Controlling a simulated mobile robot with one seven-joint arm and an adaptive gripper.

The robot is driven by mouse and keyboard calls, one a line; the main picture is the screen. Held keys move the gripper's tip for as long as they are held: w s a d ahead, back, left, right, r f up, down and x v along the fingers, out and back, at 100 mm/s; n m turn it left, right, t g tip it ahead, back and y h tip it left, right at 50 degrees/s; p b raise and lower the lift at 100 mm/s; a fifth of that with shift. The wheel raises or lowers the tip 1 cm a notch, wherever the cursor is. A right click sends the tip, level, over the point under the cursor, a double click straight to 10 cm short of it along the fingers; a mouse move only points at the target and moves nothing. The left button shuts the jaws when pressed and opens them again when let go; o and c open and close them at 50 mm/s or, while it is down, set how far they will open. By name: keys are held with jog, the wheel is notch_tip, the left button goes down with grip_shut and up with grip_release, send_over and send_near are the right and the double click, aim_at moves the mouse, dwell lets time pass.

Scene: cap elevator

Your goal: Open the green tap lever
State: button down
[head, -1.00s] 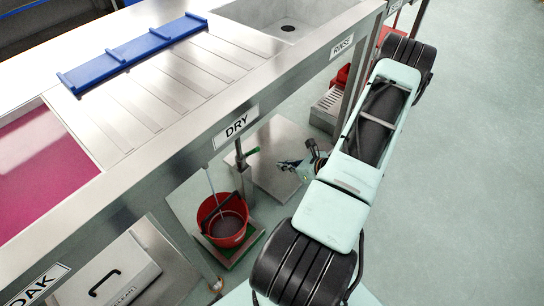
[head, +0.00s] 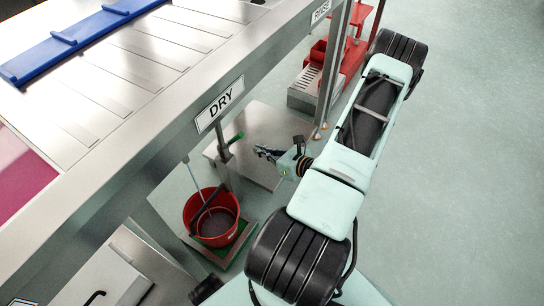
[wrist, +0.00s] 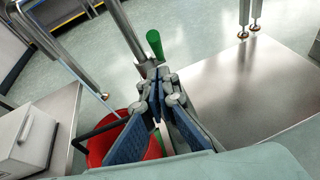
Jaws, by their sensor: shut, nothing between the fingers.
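The green tap lever (head: 236,137) sticks out from an upright grey pipe (head: 222,150) under the counter, below the DRY sign. In the wrist view the green lever (wrist: 155,44) stands just beyond my fingertips, near the top of the pipe. My gripper (head: 262,151) is shut and empty, to the right of the lever and a little lower in the head view. It also shows in the wrist view (wrist: 157,88), with its fingers together and pointing towards the pipe. I see a gap between the fingers and the lever in the head view.
A red bucket (head: 212,217) stands on a green-edged platform (head: 238,252) left of the pipe, partly hidden behind my gripper in the wrist view. A steel plate (head: 265,122) lies behind my gripper. The counter edge (head: 150,150) overhangs, and its legs (head: 330,85) stand nearby. Open floor lies to the right.

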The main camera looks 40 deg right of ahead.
aim_at(242, 135)
jog(key=w, duration=0.1)
jog(key=w+r, duration=0.1)
jog(key=w, duration=0.2)
jog(key=shift+w+a+r+b, duration=0.2)
jog(key=shift+w+a+b, duration=0.1)
jog(key=shift+a+b, duration=0.05)
jog(key=shift+w+a+r+g+p, duration=0.1)
jog(key=shift+w+r+g+p, duration=0.25)
jog(key=shift+p, duration=0.3)
jog(key=shift+w+a+r+g+p, duration=0.1)
jog(key=shift+r+p, duration=0.3)
jog(key=shift+p, duration=0.2)
jog(key=shift+w+a+r+g+h+p, duration=0.1)
jog(key=shift+w+a+r+g+p, duration=0.1)
jog(key=shift+w+r+g+p, duration=0.25)
jog(key=shift+w+a+r+g+h+p, duration=0.15)
jog(key=shift+w+r+g+p, duration=0.1)
jog(key=shift+w+p, duration=0.4)
jog(key=shift+w+a+r+g+h+p, duration=0.1)
jog(key=shift+w+a+r+g+p, duration=0.1)
jog(key=shift+w+r+g+p, duration=0.25)
jog(key=shift+w+f, duration=0.1)
jog(key=shift+f, duration=0.05)
